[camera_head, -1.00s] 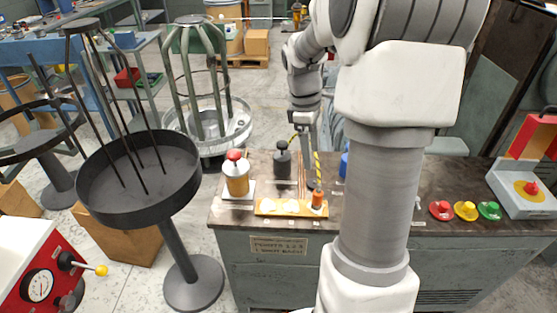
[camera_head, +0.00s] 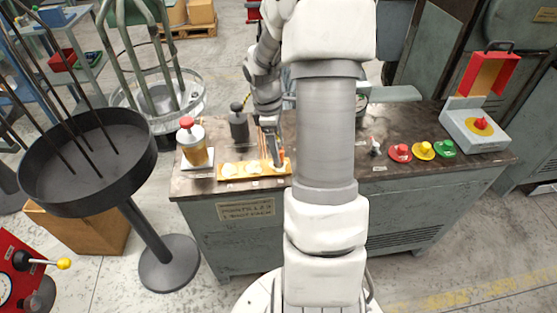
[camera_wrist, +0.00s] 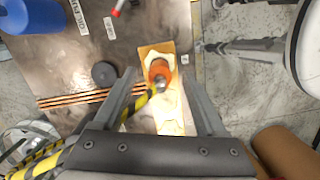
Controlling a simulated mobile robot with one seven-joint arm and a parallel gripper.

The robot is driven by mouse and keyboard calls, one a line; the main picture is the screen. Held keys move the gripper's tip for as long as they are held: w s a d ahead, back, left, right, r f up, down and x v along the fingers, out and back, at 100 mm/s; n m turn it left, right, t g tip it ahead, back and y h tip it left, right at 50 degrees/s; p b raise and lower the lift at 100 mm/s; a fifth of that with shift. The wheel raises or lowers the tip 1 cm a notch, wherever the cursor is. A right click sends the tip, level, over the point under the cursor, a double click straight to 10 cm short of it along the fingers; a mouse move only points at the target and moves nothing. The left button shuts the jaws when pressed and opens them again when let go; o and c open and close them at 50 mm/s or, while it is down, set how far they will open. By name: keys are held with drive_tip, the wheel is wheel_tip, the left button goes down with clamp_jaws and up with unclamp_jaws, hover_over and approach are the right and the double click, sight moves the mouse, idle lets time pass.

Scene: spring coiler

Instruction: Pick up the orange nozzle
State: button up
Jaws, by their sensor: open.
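The orange nozzle (camera_wrist: 159,69) stands on a yellow holder board (camera_wrist: 168,124) with white-rimmed recesses, in the wrist view. Its metal tip points toward the camera. My gripper (camera_wrist: 158,76) is open, with one finger on each side of the nozzle. I cannot tell whether either finger touches it. In the head view the nozzle (camera_head: 280,165) shows small at the right end of the board (camera_head: 219,174), just below my gripper (camera_head: 272,150), and is partly hidden by the gripper and arm.
In the wrist view, thin copper rods (camera_wrist: 72,99) and a blue cylinder (camera_wrist: 33,15) lie on the bench. Red, yellow and green buttons (camera_head: 423,151) sit at the right.

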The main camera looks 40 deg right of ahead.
drive_tip(key=f, duration=0.3)
drive_tip(key=f+b, duration=0.1)
drive_tip(key=shift+s+d+f, duration=0.25)
drive_tip(key=shift+f, duration=0.15)
drive_tip(key=shift+r, duration=0.1)
clamp_jaws()
